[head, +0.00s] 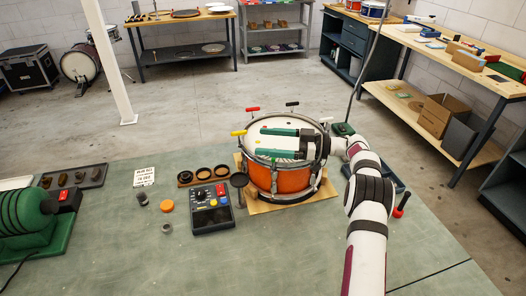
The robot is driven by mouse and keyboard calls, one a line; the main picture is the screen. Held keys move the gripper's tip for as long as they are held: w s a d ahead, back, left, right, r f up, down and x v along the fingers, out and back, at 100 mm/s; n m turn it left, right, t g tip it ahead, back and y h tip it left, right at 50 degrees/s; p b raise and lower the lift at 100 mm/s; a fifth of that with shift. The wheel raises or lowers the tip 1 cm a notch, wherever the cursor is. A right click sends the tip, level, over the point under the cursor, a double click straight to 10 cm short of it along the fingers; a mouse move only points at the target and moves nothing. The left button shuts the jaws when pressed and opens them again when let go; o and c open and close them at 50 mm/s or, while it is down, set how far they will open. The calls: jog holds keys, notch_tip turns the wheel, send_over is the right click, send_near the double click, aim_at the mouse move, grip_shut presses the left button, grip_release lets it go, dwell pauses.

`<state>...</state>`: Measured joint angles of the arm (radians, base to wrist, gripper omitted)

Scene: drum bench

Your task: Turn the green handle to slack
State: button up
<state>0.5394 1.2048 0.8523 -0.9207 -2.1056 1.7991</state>
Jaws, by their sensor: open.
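The orange drum (278,180) with a white top stands on a wooden board on the bench. Around its rim, a red handle (253,109), a black handle (292,104) and a yellow handle (238,133) stick outward. My gripper (260,142) reaches in from the right over the drum top, its two dark green fingers spread apart and pointing left, with nothing visible between them.
A dark control box (212,209) with coloured buttons stands left of the drum, with several dark rings (203,173) behind it. A green machine (35,217) is at the far left. The front of the bench is clear.

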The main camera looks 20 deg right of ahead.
jog(key=s+d+r, duration=0.6)
jog(key=d, duration=0.2)
